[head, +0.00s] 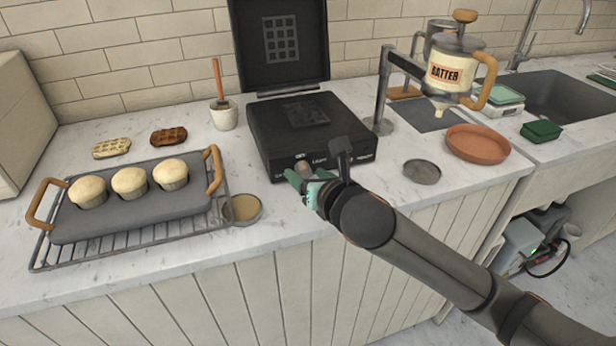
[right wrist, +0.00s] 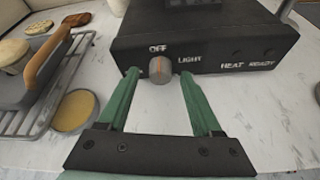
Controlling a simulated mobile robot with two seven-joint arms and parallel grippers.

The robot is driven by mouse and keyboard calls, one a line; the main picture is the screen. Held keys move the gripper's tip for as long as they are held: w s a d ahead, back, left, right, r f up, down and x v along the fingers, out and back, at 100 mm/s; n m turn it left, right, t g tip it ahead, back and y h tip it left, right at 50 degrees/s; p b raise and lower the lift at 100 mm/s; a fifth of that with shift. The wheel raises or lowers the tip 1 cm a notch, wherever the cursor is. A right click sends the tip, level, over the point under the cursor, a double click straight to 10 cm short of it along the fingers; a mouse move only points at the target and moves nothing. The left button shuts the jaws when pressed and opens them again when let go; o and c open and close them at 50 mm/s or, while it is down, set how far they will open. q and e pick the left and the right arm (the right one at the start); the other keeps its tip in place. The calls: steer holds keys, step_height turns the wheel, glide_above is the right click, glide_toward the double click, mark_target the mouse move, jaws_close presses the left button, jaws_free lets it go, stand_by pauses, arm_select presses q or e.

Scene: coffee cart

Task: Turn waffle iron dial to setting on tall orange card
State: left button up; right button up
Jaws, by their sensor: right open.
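The black waffle iron (head: 267,133) stands on the counter with its lid (head: 282,45) raised. Its round grey dial (right wrist: 162,70) is on the front face, with OFF above it and LIGHT to its right in the right wrist view. A thin orange mark on the dial points up, roughly toward OFF. My right gripper (right wrist: 160,84) is open, its green fingers spread to either side of the dial; I cannot tell whether they touch it. In the head view the right gripper (head: 303,177) is at the iron's front and partly hides the labels. No tall orange card shows. My left gripper is out of view.
A rack with a muffin tray (head: 120,217) stands left of the iron, with a small round dish (head: 243,208) beside it. A grey disc (head: 422,171), a terracotta dish (head: 478,143) and the batter dispenser (head: 452,72) are to the right.

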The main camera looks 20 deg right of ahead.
steer(key=shift+w+f, duration=0.1)
steer(key=shift+w, duration=0.05)
jaws_close()
stand_by(0.5)
